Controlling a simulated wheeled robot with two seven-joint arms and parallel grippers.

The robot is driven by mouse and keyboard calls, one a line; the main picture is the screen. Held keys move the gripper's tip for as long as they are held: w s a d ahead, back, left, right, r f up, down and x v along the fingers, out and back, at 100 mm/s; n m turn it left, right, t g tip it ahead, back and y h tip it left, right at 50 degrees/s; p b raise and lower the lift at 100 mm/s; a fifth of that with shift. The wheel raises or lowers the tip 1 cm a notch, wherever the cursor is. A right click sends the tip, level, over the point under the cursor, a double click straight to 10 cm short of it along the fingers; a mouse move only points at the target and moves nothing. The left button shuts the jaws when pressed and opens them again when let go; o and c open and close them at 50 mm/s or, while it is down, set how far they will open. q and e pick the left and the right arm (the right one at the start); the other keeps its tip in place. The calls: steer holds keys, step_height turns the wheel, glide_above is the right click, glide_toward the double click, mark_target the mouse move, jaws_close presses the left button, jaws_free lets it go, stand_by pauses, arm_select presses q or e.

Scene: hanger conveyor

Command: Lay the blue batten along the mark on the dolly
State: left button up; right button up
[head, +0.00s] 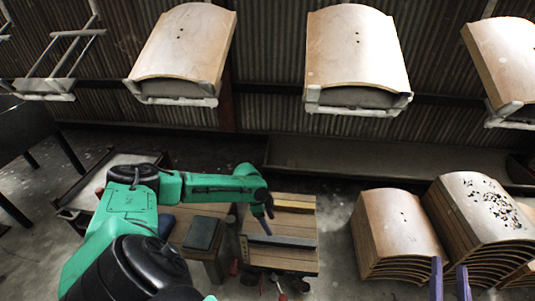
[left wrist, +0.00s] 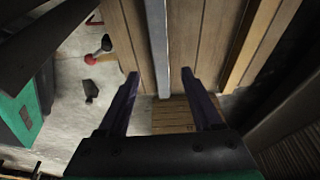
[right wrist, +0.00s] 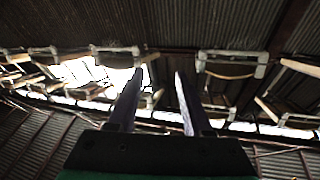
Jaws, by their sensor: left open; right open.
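The blue batten (head: 283,241), grey-blue, lies across the planked top of the dolly (head: 296,226), near its front edge. In the left wrist view the batten (left wrist: 157,40) runs away from me between the fingertips, over brown planks (left wrist: 200,45). I cannot make out the mark for certain.
A yellow strip (head: 294,206) lies along the dolly's back. A bench (head: 207,211) with a dark pad (head: 202,233) stands left of it. Stacked curved panels (head: 397,230) stand to the right. Panels hang overhead (head: 357,45). Red-handled tools (head: 276,283) lie in front.

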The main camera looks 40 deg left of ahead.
arm_select(q)
steer(key=d+f+t+h, duration=0.25)
steer(key=d+h, duration=0.25)
steer(key=d, duration=1.9)
steer(key=s+d+r+n+t+h, duration=0.1)
steer(key=d+r+n+t+h, duration=0.15)
steer(key=d+r+t, duration=0.35)
step_height(320, 180, up, 9)
steer(key=n+t+y, duration=0.3)
steer(key=n+t, duration=0.2)
steer(key=n, duration=0.1)
steer(key=shift+s+p, duration=0.35)
steer(key=shift+p, duration=0.1)
arm_select(e)
steer(key=s+f+g, duration=0.3)
steer(key=s+f, duration=0.1)
steer(key=f, duration=0.6)
steer(key=shift+s+a+f+m+g+h, duration=0.15)
steer(key=shift+a+f+m+g+h, duration=0.15)
steer(key=shift+a+f+h, duration=0.15)
arm_select(q)
steer(key=shift+a+n+t, duration=0.1)
steer(key=shift+n+t, duration=0.15)
